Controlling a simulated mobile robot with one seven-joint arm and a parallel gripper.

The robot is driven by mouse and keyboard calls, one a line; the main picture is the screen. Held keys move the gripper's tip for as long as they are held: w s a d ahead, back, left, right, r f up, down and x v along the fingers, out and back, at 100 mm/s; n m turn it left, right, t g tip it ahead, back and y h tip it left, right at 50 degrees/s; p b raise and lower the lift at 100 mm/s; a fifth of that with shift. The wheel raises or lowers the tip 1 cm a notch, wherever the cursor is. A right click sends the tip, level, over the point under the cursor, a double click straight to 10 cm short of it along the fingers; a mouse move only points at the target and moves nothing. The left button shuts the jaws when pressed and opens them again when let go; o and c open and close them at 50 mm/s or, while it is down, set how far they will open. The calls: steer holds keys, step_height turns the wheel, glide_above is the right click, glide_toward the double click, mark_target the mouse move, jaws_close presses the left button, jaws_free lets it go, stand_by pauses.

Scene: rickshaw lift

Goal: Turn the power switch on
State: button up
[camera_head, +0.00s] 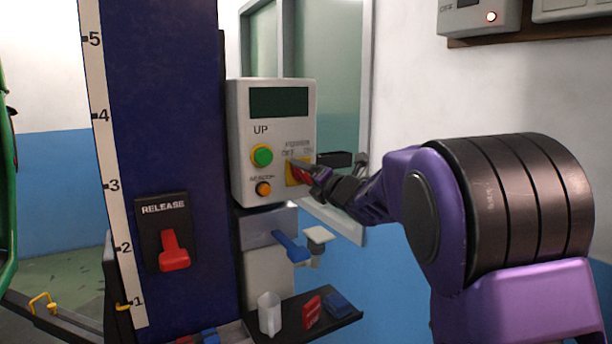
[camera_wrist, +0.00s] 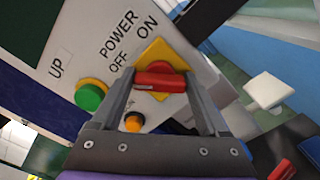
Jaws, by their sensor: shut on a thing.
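The power switch is a red handle (camera_head: 300,174) on a yellow plate (camera_head: 290,178), at the lower right of a light grey control box (camera_head: 240,130). In the wrist view the red handle (camera_wrist: 160,82) lies between my two fingertips, with the yellow plate (camera_wrist: 158,55) behind it. My gripper (camera_head: 313,178) is shut on the handle, one finger at each end side. OFF and ON are printed above the plate. In the head view the handle slants, its upper left end toward the OFF side. My fingers partly hide the switch there.
A green UP button (camera_head: 262,155) and an orange button (camera_head: 263,189) sit left of the switch. A red release lever (camera_head: 173,250) is on the blue column (camera_head: 165,100). Below the box, a dark shelf (camera_head: 345,317) holds small objects.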

steer(key=m, duration=0.4)
steer(key=shift+d+b, duration=0.1)
steer(key=shift+b, duration=0.2)
steer(key=m, duration=0.3)
steer(key=shift+m, duration=0.4)
steer(key=m+p, duration=0.1)
steer(key=m, duration=0.2)
steer(key=m+p, duration=0.1)
steer(key=m, duration=0.3)
steer(key=shift+f+m, duration=0.15)
steer(key=shift+m, duration=0.15)
steer(key=o, duration=1.2)
steer(key=shift+o, duration=0.2)
